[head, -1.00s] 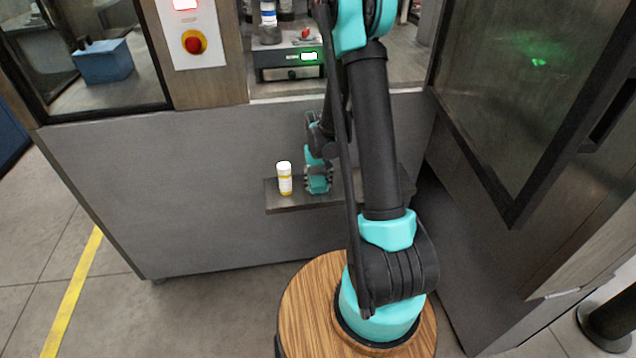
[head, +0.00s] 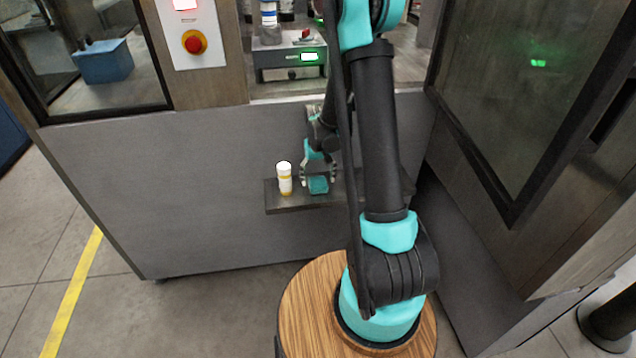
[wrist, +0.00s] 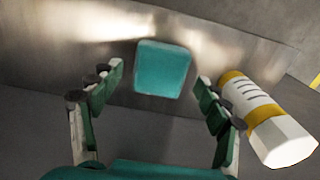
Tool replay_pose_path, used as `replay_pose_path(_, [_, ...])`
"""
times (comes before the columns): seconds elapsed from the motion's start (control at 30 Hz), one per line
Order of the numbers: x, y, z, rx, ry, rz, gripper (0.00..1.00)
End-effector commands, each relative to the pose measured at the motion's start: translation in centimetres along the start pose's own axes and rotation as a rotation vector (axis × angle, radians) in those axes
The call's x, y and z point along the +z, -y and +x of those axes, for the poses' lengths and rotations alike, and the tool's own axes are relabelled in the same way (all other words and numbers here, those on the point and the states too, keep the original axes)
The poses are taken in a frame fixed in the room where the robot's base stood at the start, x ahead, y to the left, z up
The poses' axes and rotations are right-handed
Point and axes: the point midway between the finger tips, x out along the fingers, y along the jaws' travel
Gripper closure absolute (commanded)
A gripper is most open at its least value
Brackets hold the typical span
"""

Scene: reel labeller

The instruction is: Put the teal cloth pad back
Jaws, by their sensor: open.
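The teal cloth pad (wrist: 162,69) lies on the small grey shelf (head: 284,207) on the front of the machine. In the head view the pad (head: 318,185) shows just below my gripper (head: 318,172). In the wrist view my gripper (wrist: 160,100) is open, its two fingers spread apart. The pad lies beyond and between the fingertips, apart from both. Nothing is held. The gap in height between the fingers and the pad is hard to tell.
A white bottle with a yellow band (head: 284,178) stands on the shelf just left of the pad; in the wrist view the bottle (wrist: 262,112) is close to the right finger. An open door (head: 530,100) stands at the right. A red emergency button (head: 194,42) is on the panel above left.

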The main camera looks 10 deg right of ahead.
Motion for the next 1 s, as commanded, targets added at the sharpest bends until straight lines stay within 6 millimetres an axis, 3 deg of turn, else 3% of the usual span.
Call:
replay_pose_path(0.4, [0.1,0.0,-7.2,0.0,0.0,0.0,0.24])
replay_pose_path(0.7, [0.2,-0.1,-9.7,0.0,-0.003,0.0,0.24])
replay_pose_path(0.87, [2.4,-0.6,-10.9,-0.003,-0.037,0.002,0.24])
replay_pose_path(1.0, [6.2,-1.6,-12.3,-0.007,-0.098,0.003,0.24])
